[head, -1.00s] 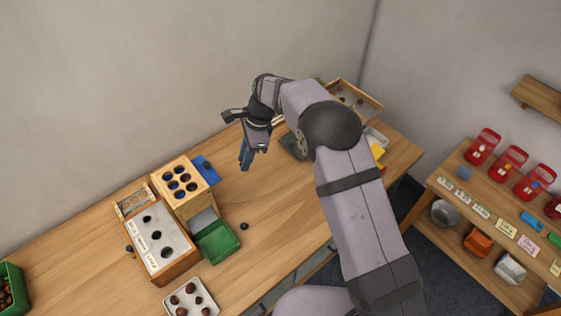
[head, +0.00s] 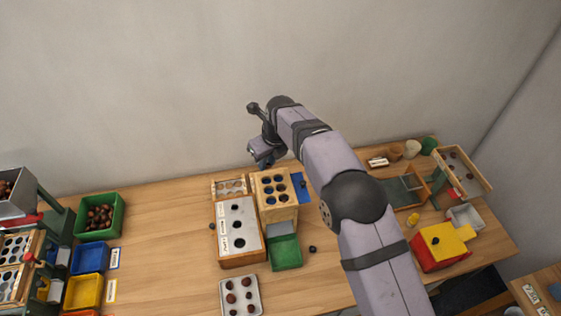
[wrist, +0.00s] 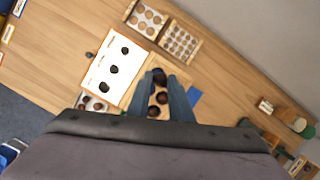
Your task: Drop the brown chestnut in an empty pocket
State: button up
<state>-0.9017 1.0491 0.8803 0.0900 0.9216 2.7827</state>
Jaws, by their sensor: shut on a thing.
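My gripper (head: 264,160) is in the air beside the back edge of the light wooden pocket box (head: 277,209) in the head view. In the wrist view, its blue fingers (wrist: 166,84) are shut on a dark brown chestnut (wrist: 159,75) at their tips, over the box. The box has several round pockets in its top. Some look dark or bluish in the head view, and two show reddish-brown in the wrist view between the fingers. The fingers hide part of the box, and I cannot tell which pockets are empty.
A white board with dark holes (head: 239,217) stands left of the box. A green tray (head: 286,252) is in front, with a dark chestnut (head: 312,249) beside it. A blue card (head: 300,186) lies right of the box. A green crate of chestnuts (head: 119,217) stands farther left.

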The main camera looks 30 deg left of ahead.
aim_at(267, 167)
jog(key=shift+s+a, duration=0.1)
jog(key=shift+a, duration=0.05)
jog(key=shift+f, duration=0.1)
jog(key=shift+f+b, duration=1.75)
jog(key=shift+f, duration=0.85)
jog(key=shift+f, duration=0.6)
jog(key=o, duration=1.1)
jog(key=shift+r, duration=0.1)
